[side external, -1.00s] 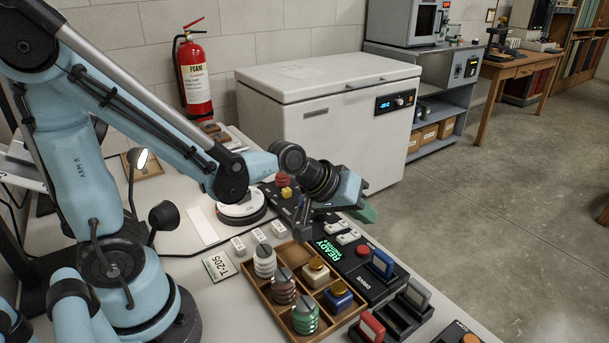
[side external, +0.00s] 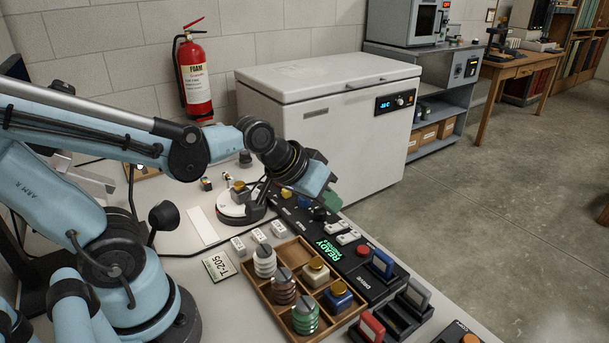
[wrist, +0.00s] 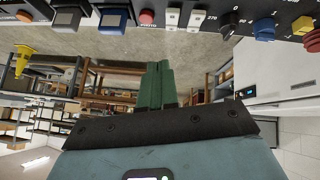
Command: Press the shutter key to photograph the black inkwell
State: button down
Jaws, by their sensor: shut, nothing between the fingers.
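My gripper (side external: 331,201) is over the far part of the black control panel (side external: 380,285), its green fingers shut and empty. In the wrist view its fingers (wrist: 156,85) lie together. A small dark, yellow-topped object (side external: 238,188) is on the white turntable (side external: 238,210); I cannot tell whether it is the black inkwell. The panel has a red button (side external: 362,250), white switches (side external: 347,237) and a green READY display (side external: 328,248). The red button (wrist: 147,17), white switches (wrist: 184,18), black knob (wrist: 228,20) and yellow key (wrist: 302,25) show in the wrist view. No shutter label is readable.
A wooden tray (side external: 249,284) of ridged and lidded jars stands in front of the panel. A T-205 card (side external: 219,265) and small white tags (side external: 259,235) lie beside it. More small objects (side external: 206,183) stand behind the turntable. A white freezer (side external: 330,120) stands behind the bench.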

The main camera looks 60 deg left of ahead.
jog(key=s, duration=0.1)
jog(key=s+a+m, duration=0.1)
jog(key=s, duration=0.1)
jog(key=s+a+r+m+y, duration=0.1)
jog(key=shift+s+a+g, duration=0.25)
jog(key=shift+s+g, duration=0.15)
notch_tip(320, 180, up, 4)
jog(key=f+m+g, duration=0.1)
jog(key=m+g, duration=0.6)
jog(key=m, duration=1.1)
send_over(363, 249)
jog(key=shift+s+r, duration=0.25)
jog(key=f, duration=1.4)
jog(key=shift+w, duration=0.2)
